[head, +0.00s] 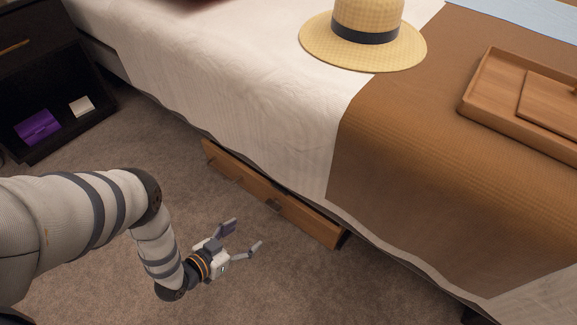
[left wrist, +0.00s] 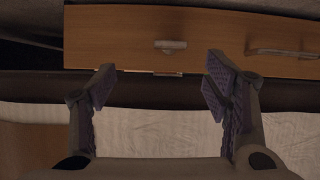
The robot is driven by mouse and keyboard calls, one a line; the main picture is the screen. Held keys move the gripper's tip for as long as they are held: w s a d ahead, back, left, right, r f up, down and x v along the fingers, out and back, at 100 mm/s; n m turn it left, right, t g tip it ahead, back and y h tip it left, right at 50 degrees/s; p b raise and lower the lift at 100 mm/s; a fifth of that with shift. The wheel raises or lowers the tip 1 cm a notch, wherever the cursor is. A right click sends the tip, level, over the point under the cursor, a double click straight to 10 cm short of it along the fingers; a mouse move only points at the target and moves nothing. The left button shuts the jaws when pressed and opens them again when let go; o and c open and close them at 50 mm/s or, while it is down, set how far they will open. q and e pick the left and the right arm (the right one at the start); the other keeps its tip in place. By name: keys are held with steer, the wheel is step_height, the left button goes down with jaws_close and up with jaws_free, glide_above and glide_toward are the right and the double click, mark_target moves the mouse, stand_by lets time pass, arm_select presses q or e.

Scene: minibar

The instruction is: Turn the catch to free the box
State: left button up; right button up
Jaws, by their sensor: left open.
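A long wooden box (head: 300,214) sits low under the bed's edge in the head view, its front facing the open floor. In the left wrist view the box front (left wrist: 115,40) runs across the top. A small grey catch (left wrist: 170,46) with a crosswise bar is on it, and it shows as a small dark piece in the head view (head: 273,204). My left gripper (head: 244,234) is open and empty, short of the box front. In the left wrist view its fingers (left wrist: 158,80) are spread below the catch, apart from it. My right gripper is out of view.
A bar handle (left wrist: 282,53) is on the box front to the right of the catch in the left wrist view. The bed cover (head: 240,110) hangs above the box. A dark nightstand (head: 50,140) stands left. Carpet (head: 300,290) before the box is clear.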

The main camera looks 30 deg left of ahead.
mark_target(273, 205)
arm_select(q)
steer(key=shift+t, duration=0.4)
steer(key=b+x, duration=0.1)
steer(key=x, duration=0.3)
steer(key=a+b+x, duration=0.1)
steer(key=b+x, duration=0.1)
steer(key=x, duration=0.2)
steer(key=b+x, duration=0.1)
steer(key=x, duration=0.4)
steer(key=shift+w+a+r+b, duration=0.15)
steer(key=shift+a+r+b, duration=0.1)
steer(key=shift+a+b, duration=0.15)
steer(key=shift+w, duration=0.35)
steer(key=shift+d, duration=0.1)
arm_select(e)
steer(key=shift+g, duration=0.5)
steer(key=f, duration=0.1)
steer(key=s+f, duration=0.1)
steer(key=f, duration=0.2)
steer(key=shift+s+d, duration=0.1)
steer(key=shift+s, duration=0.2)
arm_select(q)
steer(key=shift+m, duration=0.3)
steer(key=c, duration=1.2)
